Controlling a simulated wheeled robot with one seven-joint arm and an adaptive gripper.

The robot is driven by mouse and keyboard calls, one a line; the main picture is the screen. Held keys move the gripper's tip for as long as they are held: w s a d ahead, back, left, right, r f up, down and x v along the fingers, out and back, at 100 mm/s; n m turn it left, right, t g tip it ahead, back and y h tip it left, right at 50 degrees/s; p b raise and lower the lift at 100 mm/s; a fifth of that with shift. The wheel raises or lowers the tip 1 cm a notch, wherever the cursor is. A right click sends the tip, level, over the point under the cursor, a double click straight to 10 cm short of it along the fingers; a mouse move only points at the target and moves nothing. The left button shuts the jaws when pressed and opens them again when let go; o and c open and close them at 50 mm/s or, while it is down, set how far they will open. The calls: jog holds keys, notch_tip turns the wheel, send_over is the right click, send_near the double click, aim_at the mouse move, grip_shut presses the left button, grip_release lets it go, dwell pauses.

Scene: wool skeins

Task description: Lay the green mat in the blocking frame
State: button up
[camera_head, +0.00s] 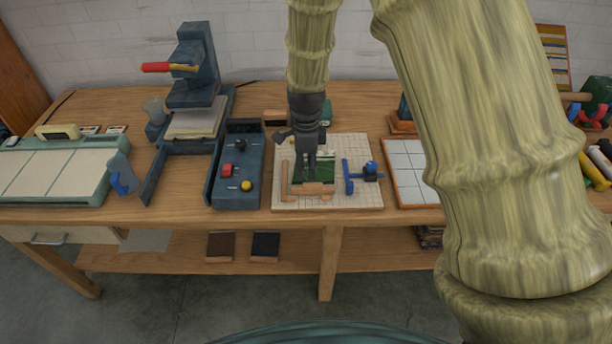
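The green mat (325,171) is partly hidden behind my gripper, over the pale gridded board (352,201) at the middle of the bench. Wooden strips (284,180) stand along the mat's left and near sides on that board; they look like the blocking frame. My gripper (307,174) points down over the mat, with its fingertips at or just above it. The fingers look close together, but I cannot tell whether they are shut on the mat. I cannot tell whether the mat lies flat on the board.
A blue clamp-like tool (350,177) stands on the board right of the mat. A dark blue tray (238,195) with small red and yellow pieces is close on the left. A white tiled panel (408,163) lies to the right, partly hidden by my arm. A press (195,65) stands behind left.

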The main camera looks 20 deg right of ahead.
jog(key=shift+r+b, duration=0.35)
jog(key=shift+r, duration=1.6)
